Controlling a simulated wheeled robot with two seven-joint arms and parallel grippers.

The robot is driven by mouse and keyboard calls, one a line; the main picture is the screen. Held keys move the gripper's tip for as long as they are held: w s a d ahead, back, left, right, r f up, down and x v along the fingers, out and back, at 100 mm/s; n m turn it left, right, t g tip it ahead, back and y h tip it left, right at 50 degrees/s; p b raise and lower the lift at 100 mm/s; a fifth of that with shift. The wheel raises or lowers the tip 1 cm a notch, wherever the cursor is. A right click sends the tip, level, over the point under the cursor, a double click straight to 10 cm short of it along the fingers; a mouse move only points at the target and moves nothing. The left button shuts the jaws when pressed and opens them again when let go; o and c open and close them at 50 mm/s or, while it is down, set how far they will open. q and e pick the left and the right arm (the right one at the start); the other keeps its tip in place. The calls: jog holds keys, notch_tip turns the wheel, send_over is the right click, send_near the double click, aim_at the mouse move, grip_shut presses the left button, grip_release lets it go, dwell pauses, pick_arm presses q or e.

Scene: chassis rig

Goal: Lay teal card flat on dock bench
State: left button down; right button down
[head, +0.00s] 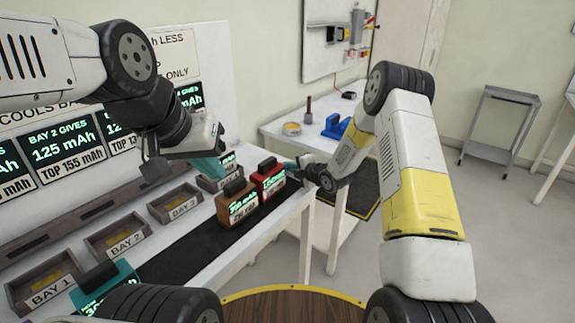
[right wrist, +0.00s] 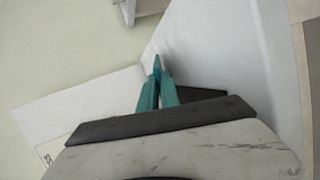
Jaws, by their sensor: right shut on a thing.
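My right gripper (head: 300,168) is at the far right end of the bay bench, close beside the red pack. Its teal fingers also show in the right wrist view (right wrist: 157,92), drawn together on a thin teal sliver (right wrist: 157,64). This looks like the teal card seen edge-on, and its face is hidden. The white bench (head: 275,222) carries a black strip (head: 190,250).
A red pack (head: 268,182) and a brown pack (head: 237,207) stand on the strip. A teal pack (head: 112,280) sits at the near left. Trays for bay 1 (head: 45,280), bay 2 (head: 120,235) and bay 3 (head: 178,203) line the bench. A blue vise (head: 336,127) is on a rear table.

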jog(key=c, duration=1.7)
grip_release()
jog(key=shift+c, duration=0.2)
jog(key=shift+v, duration=4)
